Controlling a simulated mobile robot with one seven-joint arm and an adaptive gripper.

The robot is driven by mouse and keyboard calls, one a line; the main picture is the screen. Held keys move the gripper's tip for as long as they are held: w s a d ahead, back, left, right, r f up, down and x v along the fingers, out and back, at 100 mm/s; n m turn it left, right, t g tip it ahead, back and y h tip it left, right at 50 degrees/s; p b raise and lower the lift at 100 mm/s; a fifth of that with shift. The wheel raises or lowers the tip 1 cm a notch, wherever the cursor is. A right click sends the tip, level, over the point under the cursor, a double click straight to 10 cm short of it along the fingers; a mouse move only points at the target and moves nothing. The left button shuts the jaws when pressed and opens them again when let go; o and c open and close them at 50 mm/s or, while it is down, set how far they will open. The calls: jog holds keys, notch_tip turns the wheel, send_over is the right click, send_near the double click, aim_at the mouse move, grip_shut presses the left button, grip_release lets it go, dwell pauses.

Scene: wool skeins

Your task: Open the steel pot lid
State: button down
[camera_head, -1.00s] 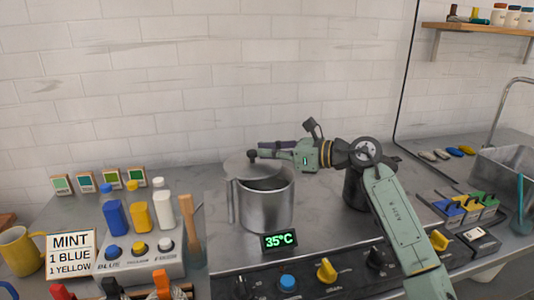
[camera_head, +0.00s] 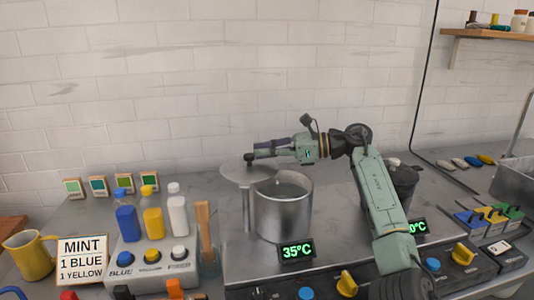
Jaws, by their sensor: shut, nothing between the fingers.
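The steel pot (camera_head: 282,214) stands on the stove behind a green display reading 35°C. Its lid (camera_head: 240,175) is swung off to the left, so the pot's mouth is uncovered and its inside shows. The lid has a dark knob (camera_head: 248,158). My gripper (camera_head: 256,155) is shut, with its dark fingertips right at the knob; whether they touch it cannot be told. Nothing shows held between the fingers.
A second, dark pot (camera_head: 404,180) stands to the right, partly behind my arm. Dye bottles (camera_head: 152,212), a wooden tool (camera_head: 203,232) and a MINT sign (camera_head: 83,259) are on the left. Knobs (camera_head: 347,284) line the front. The back wall is clear.

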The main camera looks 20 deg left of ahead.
aim_at(240, 163)
jog(key=shift+a+n+g, duration=0.4)
jog(key=shift+a+g, duration=0.1)
jog(key=shift+a, duration=0.15)
jog(key=shift+x, duration=1.2)
jog(key=shift+s+a+r+p, duration=0.15)
jog(key=shift+a+p, duration=0.15)
jog(key=shift+a, duration=0.2)
jog(key=shift+s+a+r+p, duration=0.1)
jog(key=shift+a+p, duration=0.15)
jog(key=shift+a, duration=0.2)
jog(key=shift+s+a+n+g+h+p, duration=0.2)
jog(key=shift+a+n+g+h+p, duration=0.2)
jog(key=shift+n+g, duration=0.45)
jog(key=shift+f+g, duration=0.1)
jog(key=shift+g, duration=0.15)
